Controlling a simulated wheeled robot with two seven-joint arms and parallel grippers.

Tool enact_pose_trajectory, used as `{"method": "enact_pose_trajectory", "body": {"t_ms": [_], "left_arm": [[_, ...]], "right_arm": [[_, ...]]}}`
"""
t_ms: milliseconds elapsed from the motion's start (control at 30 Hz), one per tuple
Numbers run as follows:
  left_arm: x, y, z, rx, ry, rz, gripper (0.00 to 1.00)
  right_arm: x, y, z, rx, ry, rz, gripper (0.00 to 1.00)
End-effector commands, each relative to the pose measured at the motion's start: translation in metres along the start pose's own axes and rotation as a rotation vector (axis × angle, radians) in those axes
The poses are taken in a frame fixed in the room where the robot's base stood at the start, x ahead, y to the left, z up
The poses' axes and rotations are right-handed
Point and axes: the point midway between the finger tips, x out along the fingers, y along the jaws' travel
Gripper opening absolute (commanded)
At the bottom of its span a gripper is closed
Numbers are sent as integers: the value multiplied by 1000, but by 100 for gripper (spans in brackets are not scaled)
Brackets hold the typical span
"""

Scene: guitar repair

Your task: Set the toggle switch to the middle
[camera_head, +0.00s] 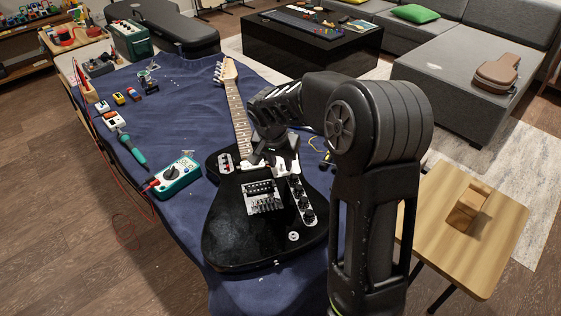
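A black electric guitar (240,222) lies face up on the blue cloth, its neck (237,108) pointing to the far side. A silver control strip with black knobs (303,204) runs along the right of its body. A small pale plate with red marks (225,163) sits at the body's upper left. The toggle switch is too small to make out for sure. My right gripper (264,157) is over the upper body, near where the neck joins. My arm partly hides it, and its finger gap is unclear. My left gripper is not in view.
A teal multimeter (177,174) with red leads lies left of the guitar. A green-handled tool (132,150) and several small boxes lie farther left. A guitar case (165,22) is at the back. A small wooden table (490,250) stands at the right.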

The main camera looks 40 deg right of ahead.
Motion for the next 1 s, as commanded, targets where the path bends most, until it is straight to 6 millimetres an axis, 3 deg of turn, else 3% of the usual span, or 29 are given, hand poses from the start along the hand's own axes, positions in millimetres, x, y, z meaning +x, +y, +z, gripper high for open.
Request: {"method": "enact_pose_trajectory", "body": {"t_ms": [267,700,1000], "left_arm": [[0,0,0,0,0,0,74],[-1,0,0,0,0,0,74],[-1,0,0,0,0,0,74]], "right_arm": [[-5,0,0,0,-1,-1,30],[-69,-1,0,1,0,-3,30],[-78,0,0,0,-1,1,30]]}}
